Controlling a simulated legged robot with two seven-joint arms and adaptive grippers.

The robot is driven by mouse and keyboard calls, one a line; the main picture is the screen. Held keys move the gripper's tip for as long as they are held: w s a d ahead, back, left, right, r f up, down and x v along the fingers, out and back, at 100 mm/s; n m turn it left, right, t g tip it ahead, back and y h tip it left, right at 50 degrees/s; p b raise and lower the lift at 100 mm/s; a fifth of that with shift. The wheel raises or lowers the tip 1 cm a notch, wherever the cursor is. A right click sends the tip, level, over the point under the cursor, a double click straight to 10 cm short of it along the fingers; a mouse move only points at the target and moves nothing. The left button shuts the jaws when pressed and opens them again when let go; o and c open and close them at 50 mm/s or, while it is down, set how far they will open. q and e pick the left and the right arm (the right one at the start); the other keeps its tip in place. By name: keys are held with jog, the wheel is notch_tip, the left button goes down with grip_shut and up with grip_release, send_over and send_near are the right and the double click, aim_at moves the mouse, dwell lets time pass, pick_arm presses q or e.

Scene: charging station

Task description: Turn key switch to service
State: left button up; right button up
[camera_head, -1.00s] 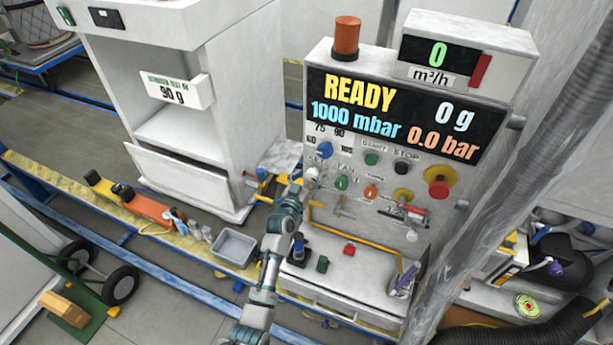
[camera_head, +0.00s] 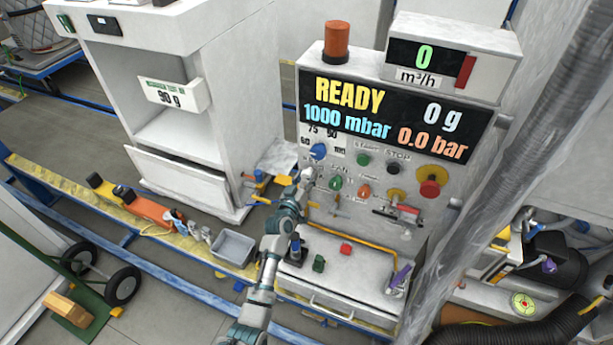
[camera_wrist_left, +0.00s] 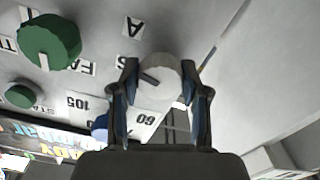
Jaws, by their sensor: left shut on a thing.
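The key switch (camera_wrist_left: 158,72) is a round, pale grey knob with a dark slot-like mark. In the left wrist view it sits between the two fingers of my left gripper (camera_wrist_left: 160,88), which is shut on it. In the head view my left gripper (camera_head: 302,186) reaches the left edge of the control panel (camera_head: 445,188), below the blue selector knob (camera_head: 318,151). The key switch is small and partly covered there, and its pointing direction cannot be told. The panel display (camera_head: 395,115) reads READY. My right gripper is not in view.
A green knob (camera_head: 335,183) and an orange knob (camera_head: 364,191) sit close to the right of the switch. A red emergency button (camera_head: 430,187) is farther right. A yellow pipe (camera_head: 345,238) runs below. A white cabinet (camera_head: 180,130) stands left.

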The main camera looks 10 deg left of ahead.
pick_arm(q)
jog(key=shift+n+p, duration=0.35)
jog(key=shift+n, duration=0.65)
jog(key=n+p, duration=0.1)
jog(key=n, duration=0.2)
jog(key=shift+n, duration=0.3)
jog(key=shift+n+p, duration=0.35)
jog(key=shift+n, duration=1.15)
jog(key=shift+f, duration=0.1)
jog(key=o, duration=1)
jog(key=shift+o, duration=0.7)
jog(key=shift+w, duration=0.2)
jog(key=shift+s, duration=0.1)
